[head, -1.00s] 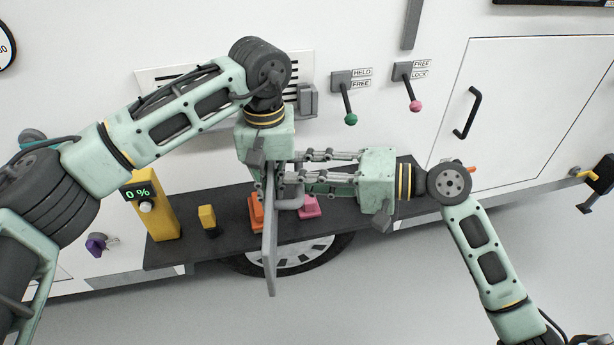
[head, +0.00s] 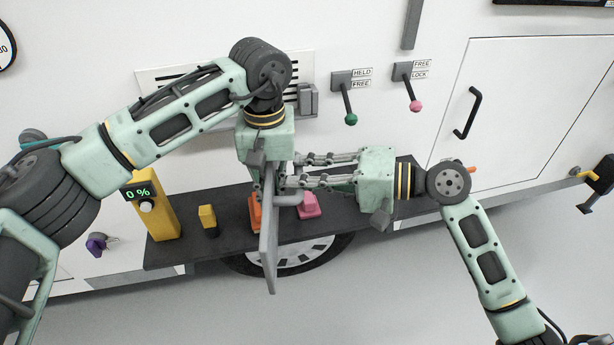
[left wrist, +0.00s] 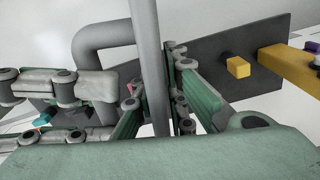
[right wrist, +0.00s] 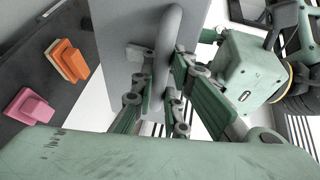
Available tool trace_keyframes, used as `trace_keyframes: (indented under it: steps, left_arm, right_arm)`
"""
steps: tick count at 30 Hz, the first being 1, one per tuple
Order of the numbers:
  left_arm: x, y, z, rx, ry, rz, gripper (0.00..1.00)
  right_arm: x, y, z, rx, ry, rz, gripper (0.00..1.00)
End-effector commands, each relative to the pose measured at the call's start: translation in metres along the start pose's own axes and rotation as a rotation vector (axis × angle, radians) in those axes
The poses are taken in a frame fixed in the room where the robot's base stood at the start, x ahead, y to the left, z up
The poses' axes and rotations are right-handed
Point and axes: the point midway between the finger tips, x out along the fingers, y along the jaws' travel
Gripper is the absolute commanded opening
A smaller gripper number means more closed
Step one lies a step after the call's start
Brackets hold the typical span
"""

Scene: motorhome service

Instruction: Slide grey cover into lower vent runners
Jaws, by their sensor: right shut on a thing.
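The grey cover (head: 269,245) is a flat panel with a bent handle (head: 290,200), held upright in front of the shelf and seen nearly edge-on. My left gripper (left wrist: 154,100) has its fingers close against both sides of the panel (left wrist: 147,50). My right gripper (right wrist: 163,88) is shut on the cover's handle (right wrist: 172,40). A white vent plate with black slots (head: 150,75) is on the wall behind my left arm, which hides much of it. A grey bracket (head: 308,100) is at its right end. I cannot make out the runners clearly.
A dark shelf (head: 340,222) below carries a yellow post with a 0 % display (head: 152,210), a small yellow block (head: 208,217), an orange block (head: 256,212) and a pink block (head: 309,206). Green-tipped (head: 351,119) and pink-tipped (head: 415,105) levers stick out right of the vent.

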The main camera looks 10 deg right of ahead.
Motion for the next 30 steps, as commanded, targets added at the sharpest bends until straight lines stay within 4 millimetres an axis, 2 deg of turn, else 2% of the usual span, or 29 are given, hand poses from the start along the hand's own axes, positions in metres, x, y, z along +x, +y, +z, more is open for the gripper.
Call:
trace_keyframes:
  steps: [1,6,14,17,20,30]
  left_arm:
    - [0.0,0.0,0.0,0.0,0.0,0.001,0.19]
    - [-0.001,0.0,0.0,0.0,0.001,0.002,0.31]
    - [-0.002,0.001,0.0,0.001,0.001,0.003,0.31]
    - [-0.008,0.001,-0.001,0.001,0.003,0.003,0.31]
    - [-0.022,0.001,-0.001,0.0,0.003,0.002,0.31]
    - [-0.092,0.001,-0.001,0.0,0.004,0.003,0.31]
  right_arm:
    - [0.0,0.0,0.0,0.0,0.001,0.0,0.0]
    - [0.0,0.001,0.0,0.001,0.0,0.003,0.0]
    - [0.0,0.002,0.0,0.001,0.0,0.005,0.0]
    - [0.0,0.003,0.0,0.001,0.0,0.006,0.0]
    - [0.0,0.003,0.0,0.001,0.0,0.006,0.0]
    - [0.0,0.003,0.0,0.001,0.0,0.006,0.0]
